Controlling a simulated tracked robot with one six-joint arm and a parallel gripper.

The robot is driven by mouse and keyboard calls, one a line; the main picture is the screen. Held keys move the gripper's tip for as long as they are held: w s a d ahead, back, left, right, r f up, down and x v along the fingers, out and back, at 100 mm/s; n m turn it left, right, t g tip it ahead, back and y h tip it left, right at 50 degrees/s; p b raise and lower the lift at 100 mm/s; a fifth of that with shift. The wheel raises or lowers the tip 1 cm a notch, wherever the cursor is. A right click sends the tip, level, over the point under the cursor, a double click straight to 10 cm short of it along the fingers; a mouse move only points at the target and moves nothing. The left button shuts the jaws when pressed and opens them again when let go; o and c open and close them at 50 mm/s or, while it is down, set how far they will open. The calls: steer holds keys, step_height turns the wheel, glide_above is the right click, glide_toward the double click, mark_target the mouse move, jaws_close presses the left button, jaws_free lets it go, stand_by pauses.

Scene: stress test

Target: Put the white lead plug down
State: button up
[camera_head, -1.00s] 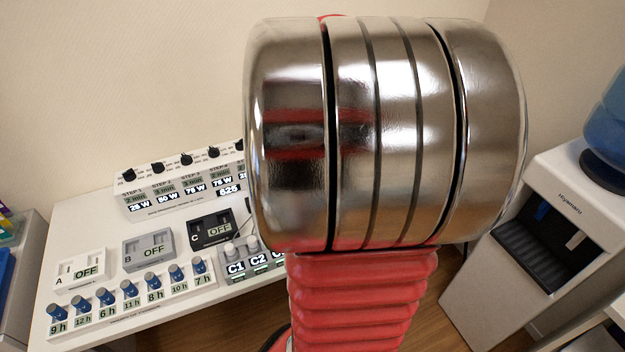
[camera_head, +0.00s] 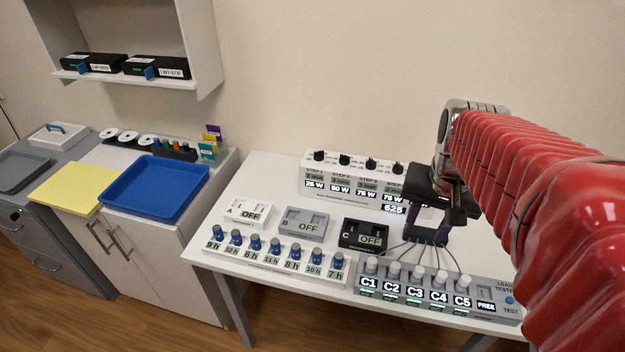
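My gripper (camera_head: 430,226) is at the end of my red-sleeved arm, over the right part of the white table (camera_head: 270,180). Its dark fingers point down, and I cannot make out whether they are open or shut or hold anything. White-grey cylindrical plugs, one of them at C3 (camera_head: 416,273), stand in a row on the grey lead tester (camera_head: 507,311), labelled C1 to C5. Thin dark leads run from beneath my gripper toward the row. I cannot tell which plug is the white lead plug.
Boxes A (camera_head: 247,212), B (camera_head: 306,222) and C (camera_head: 362,236) read OFF. A knobbed step panel (camera_head: 352,185) stands behind. A blue tray (camera_head: 155,190) lies on the left cabinet.

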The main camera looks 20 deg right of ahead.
steer(key=s+a+r+n+t, duration=0.1)
steer(key=a+n+t, duration=0.1)
steer(key=a, duration=0.7)
steer(key=s+a+r+n+t+y, duration=0.1)
steer(key=a+n, duration=0.4)
steer(key=a, duration=0.3)
steer(key=shift+s+a+r+n+t, duration=0.2)
steer(key=shift+a+r+n+t, duration=0.1)
steer(key=shift+a+t, duration=0.1)
